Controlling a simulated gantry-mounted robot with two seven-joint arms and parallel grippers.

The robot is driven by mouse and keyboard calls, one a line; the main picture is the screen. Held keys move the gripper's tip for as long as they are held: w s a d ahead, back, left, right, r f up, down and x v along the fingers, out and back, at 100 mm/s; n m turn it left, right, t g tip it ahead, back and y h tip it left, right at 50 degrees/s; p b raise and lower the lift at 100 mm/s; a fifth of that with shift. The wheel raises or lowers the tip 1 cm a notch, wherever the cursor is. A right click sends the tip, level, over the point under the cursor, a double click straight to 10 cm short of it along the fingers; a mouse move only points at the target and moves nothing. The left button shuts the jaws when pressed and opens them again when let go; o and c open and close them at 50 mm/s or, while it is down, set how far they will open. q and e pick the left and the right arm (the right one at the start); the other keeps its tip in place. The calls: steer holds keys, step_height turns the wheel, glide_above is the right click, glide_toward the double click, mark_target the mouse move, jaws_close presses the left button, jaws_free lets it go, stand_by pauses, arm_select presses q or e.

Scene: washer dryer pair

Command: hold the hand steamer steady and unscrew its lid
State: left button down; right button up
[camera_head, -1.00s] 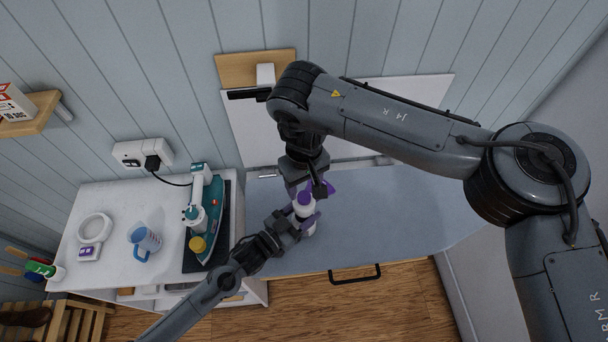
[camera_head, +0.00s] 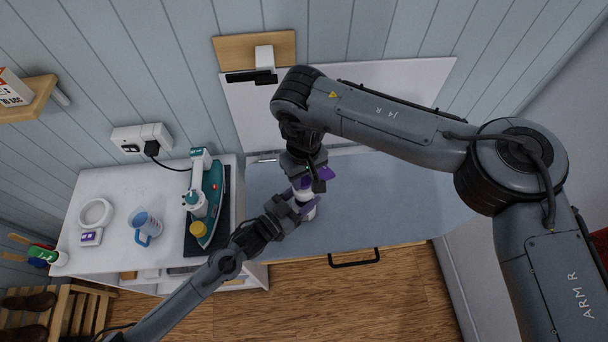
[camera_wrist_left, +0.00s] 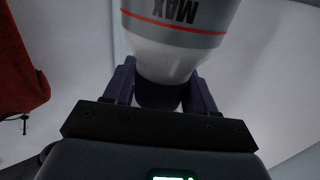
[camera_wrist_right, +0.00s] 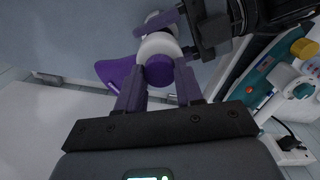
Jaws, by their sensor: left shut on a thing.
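The hand steamer (camera_head: 305,196) is white with purple parts and stands roughly upright above the blue-grey counter. In the left wrist view its clear tank (camera_wrist_left: 185,25) shows a red line and the word MAX. My left gripper (camera_head: 290,212) is shut on the steamer from the left and front. My right gripper (camera_head: 304,182) is over its top, pointing down. In the right wrist view the purple lid (camera_wrist_right: 158,70) lies between my right fingers, which stand apart on either side. Whether they touch the lid I cannot tell. The head view partly hides the lid.
A teal iron (camera_head: 212,200) on a dark mat, a blue measuring jug (camera_head: 146,226) and a white ring-shaped thing (camera_head: 95,213) stand on the white cabinet at left. A socket with a plug (camera_head: 142,139) is on the wall. The counter (camera_head: 400,200) is clear to the right.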

jaws_close()
steer(key=n, duration=0.5)
arm_select(q)
steer(key=shift+f, duration=0.1)
arm_select(e)
steer(key=n, duration=0.4)
steer(key=shift+n, duration=0.3)
steer(key=n, duration=0.8)
steer(key=shift+n, duration=0.4)
steer(key=n, duration=1)
steer(key=shift+r+n, duration=0.1)
steer(key=shift+n, duration=0.3)
steer(key=n, duration=0.6)
steer(key=shift+n, duration=0.3)
steer(key=n, duration=0.6)
steer(key=shift+n, duration=0.4)
steer(key=n, duration=0.6)
steer(key=shift+n, duration=0.3)
steer(key=n, duration=0.4)
steer(key=shift+n, duration=0.4)
